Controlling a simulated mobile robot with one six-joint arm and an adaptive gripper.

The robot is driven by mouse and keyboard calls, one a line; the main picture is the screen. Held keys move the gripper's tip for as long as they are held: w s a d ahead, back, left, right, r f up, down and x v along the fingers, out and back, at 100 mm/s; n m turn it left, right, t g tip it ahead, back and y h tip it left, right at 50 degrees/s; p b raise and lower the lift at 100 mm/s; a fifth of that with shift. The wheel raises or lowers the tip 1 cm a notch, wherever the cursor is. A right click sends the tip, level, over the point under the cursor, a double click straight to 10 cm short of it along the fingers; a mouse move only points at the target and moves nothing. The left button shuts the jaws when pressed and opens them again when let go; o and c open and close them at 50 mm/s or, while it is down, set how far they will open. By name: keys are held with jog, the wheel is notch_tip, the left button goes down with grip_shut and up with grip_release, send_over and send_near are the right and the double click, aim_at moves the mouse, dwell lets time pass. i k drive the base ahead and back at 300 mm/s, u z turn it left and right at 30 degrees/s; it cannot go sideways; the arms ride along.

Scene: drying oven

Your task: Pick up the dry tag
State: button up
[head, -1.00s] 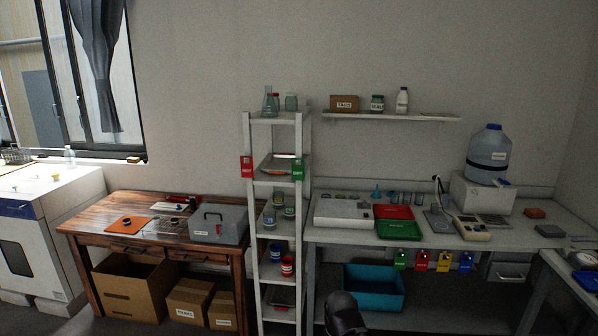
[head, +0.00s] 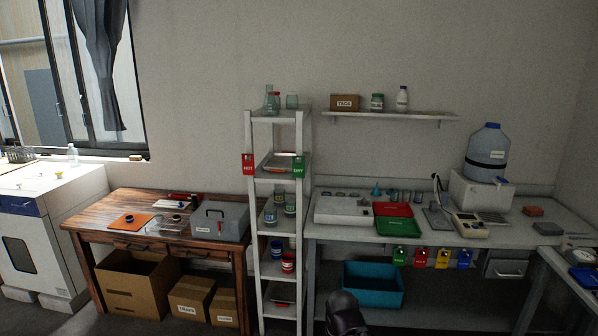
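A green tag (head: 298,167) with white lettering, which appears to read DRY, hangs on the right front post of the white shelf rack (head: 249,215). A red tag (head: 248,164) hangs at the same height on the left post. A dark rounded part of my arm shows at the bottom middle, well below and apart from the tags. I see no gripper fingers, and nothing held is visible.
A wooden table (head: 82,225) with a grey case (head: 219,222) stands left of the rack. A white bench (head: 340,233) with trays and instruments stands right. Several coloured tags, one green (head: 399,257), hang along its front edge. A teal bin (head: 373,287) sits underneath.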

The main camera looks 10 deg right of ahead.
aim_at(298, 169)
jog(key=k, duration=1.25)
jog(key=u, duration=0.45)
jog(key=i, duration=0.8)
jog(key=u, duration=0.3)
jog(key=i, duration=1.8)
jog(key=z, duration=0.7)
